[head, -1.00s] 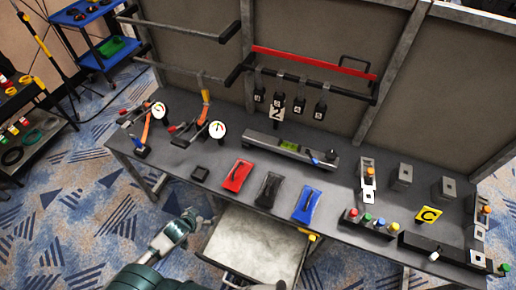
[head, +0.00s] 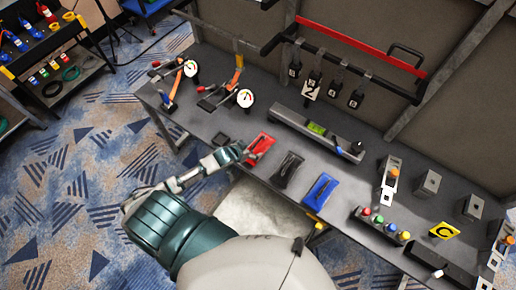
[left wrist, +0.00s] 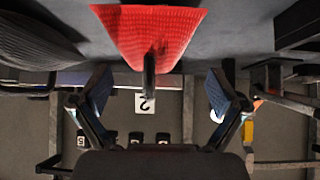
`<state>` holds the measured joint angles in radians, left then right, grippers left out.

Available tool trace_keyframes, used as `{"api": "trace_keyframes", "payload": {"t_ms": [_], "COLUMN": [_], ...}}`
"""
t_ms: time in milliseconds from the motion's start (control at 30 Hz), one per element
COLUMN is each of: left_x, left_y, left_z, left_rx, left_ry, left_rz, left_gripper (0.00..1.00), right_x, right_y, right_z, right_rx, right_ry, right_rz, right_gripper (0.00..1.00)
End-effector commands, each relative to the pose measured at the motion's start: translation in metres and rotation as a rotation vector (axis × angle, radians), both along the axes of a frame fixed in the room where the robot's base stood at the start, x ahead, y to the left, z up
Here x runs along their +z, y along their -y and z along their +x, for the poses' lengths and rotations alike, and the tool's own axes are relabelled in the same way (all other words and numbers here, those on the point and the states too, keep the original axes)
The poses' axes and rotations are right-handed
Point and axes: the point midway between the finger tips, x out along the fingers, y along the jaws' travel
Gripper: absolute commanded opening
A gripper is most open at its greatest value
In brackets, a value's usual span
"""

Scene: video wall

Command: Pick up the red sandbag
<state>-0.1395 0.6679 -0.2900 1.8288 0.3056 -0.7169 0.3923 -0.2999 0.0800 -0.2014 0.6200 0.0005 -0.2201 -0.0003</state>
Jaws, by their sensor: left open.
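The red sandbag (head: 261,144) lies on the dark workbench (head: 236,122) near its front edge, left of the black and blue bags. My left gripper (head: 240,153) reaches in from the left, close to the near-left side of the red bag. In the left wrist view the red sandbag (left wrist: 150,30) fills the top middle, with a dark strap or handle hanging towards me. My left gripper's fingers (left wrist: 159,88) are spread wide on either side of that strap, with nothing between them. Contact cannot be told. My right gripper is not in view.
A black sandbag (head: 288,168) and a blue sandbag (head: 321,189) lie to the right. Gauges (head: 245,98) and a long grey bar (head: 318,132) stand behind. A pale drawer or tray is below the bench edge.

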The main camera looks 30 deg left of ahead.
Motion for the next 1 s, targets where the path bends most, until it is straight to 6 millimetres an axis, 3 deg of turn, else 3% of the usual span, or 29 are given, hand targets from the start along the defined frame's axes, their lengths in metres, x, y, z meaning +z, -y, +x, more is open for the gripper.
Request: {"api": "trace_keyframes", "payload": {"t_ms": [467, 767, 1000], "left_x": [-0.035, -0.039, -0.039], "left_y": [0.013, 0.013, 0.013], "left_z": [0.042, 0.045, 0.045], "left_rx": [0.001, -0.002, -0.001], "left_ry": [0.000, 0.000, 0.000], "left_rz": [-0.001, -0.001, 0.000], "left_gripper": [0.98, 0.98, 0.38], "right_x": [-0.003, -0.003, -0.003], "right_y": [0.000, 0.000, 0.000], "right_z": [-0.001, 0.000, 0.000], "right_rx": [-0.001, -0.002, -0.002], "right_ry": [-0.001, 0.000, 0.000], "right_rz": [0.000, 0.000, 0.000], "right_gripper": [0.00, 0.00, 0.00]}}
